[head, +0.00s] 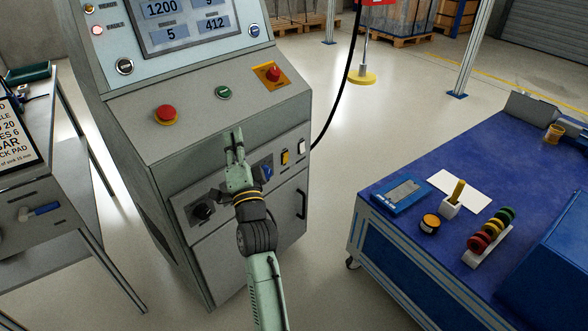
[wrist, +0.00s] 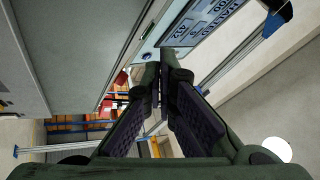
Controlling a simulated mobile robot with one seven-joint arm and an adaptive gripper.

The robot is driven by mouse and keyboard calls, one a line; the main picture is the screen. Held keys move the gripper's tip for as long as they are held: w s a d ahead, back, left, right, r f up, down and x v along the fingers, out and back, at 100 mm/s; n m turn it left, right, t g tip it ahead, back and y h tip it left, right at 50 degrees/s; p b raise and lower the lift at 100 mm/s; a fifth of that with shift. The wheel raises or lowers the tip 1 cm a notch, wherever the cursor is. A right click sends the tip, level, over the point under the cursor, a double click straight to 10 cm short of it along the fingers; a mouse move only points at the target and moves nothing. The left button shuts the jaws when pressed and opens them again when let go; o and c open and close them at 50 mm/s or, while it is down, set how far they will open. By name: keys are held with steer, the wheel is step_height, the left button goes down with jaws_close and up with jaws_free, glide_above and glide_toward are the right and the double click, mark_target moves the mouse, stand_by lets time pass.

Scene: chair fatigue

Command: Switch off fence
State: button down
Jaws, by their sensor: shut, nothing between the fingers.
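The grey control cabinet (head: 150,150) stands in front of me. Its lower front strip has a black rotary knob (head: 203,212), a blue switch (head: 266,172), a dark switch with a yellow part (head: 285,157) and a white switch (head: 301,147). I cannot read which one is the fence switch. My gripper (head: 238,140) is shut and empty, fingers pointing up, in front of the cabinet between the knob and the blue switch. It hides part of the strip. In the wrist view the fingertips (wrist: 165,65) meet, with the cabinet's grey face (wrist: 75,60) to their left.
The sloped top bears a red mushroom button (head: 166,113), a green button (head: 223,92) and a red rotary switch (head: 272,74) on a yellow plate. A blue workbench (head: 400,150) stands right, a side table (head: 60,220) left. Open floor (head: 335,130) lies between cabinet and workbench.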

steer(key=w+d+f+m+g+h+b, duration=0.1)
steer(key=d+f+m+h, duration=0.5)
steer(key=d+f, duration=1.1)
step_height(320, 180, down, 4)
steer(key=shift+w+r+m+g+h, duration=0.1)
steer(key=shift+w+m+g+h, duration=0.3)
steer(key=shift+w+m+g, duration=0.5)
steer(key=shift+w+a+m, duration=0.1)
steer(key=shift+m, duration=0.2)
